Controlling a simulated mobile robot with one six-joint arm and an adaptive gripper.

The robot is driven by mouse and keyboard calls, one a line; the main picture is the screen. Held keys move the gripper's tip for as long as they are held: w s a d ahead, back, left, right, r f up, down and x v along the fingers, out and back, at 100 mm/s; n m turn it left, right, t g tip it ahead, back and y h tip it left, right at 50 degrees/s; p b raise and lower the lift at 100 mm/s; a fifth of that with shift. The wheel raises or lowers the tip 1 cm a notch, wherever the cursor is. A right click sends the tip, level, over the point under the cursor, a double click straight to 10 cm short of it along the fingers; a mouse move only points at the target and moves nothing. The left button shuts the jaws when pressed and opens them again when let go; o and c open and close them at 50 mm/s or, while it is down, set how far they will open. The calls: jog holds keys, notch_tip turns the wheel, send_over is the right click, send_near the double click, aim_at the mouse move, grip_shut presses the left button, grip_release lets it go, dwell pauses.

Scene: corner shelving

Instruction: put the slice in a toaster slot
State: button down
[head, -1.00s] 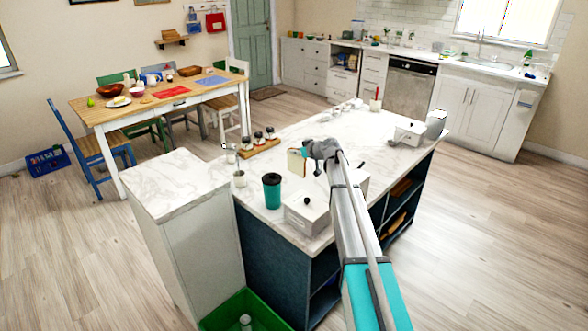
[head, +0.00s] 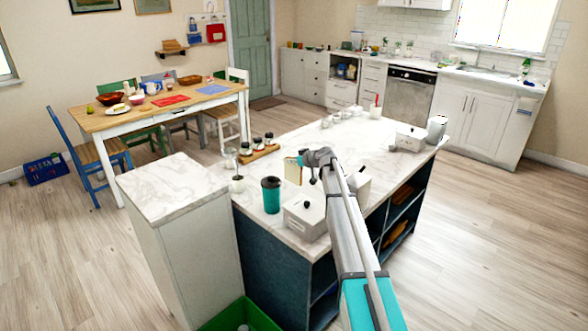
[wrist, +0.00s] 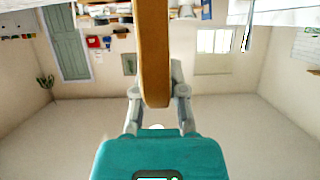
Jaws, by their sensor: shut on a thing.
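The slice (head: 293,170) is pale with a brown crust and stands upright above the island counter in the head view. My gripper (head: 309,168) is shut on it from the right. In the wrist view the slice (wrist: 154,55) shows edge-on as a brown crust strip between the two grey fingers of my gripper (wrist: 158,95). A white box with a black knob (head: 304,219) stands on the counter in front of the slice. Another white box (head: 358,184) is partly hidden behind my arm. I cannot make out slots on either, so which is the toaster is unclear.
A teal tumbler (head: 271,196) stands left of the front white box. A small white cup (head: 237,184) and a wooden tray (head: 260,152) with several dark-topped jars are farther left. Another white box (head: 409,139) and a grey-white canister (head: 437,129) stand at the right end.

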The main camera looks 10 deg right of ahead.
aim_at(292, 167)
jog(key=shift+w+f+b, duration=0.2)
jog(key=shift+f+b, duration=0.3)
jog(key=shift+f, duration=0.05)
jog(key=shift+w+f+b, duration=0.2)
jog(key=shift+f+b, duration=0.3)
jog(key=shift+f, duration=0.05)
jog(key=shift+f+b, duration=0.85)
jog(key=shift+f, duration=0.05)
jog(key=shift+f, duration=0.15)
jog(key=c, duration=0.7)
grip_release()
jog(key=shift+r, duration=0.2)
jog(key=shift+s+r, duration=0.1)
jog(key=shift+p+v, duration=2.35)
jog(key=shift+v, duration=3.55)
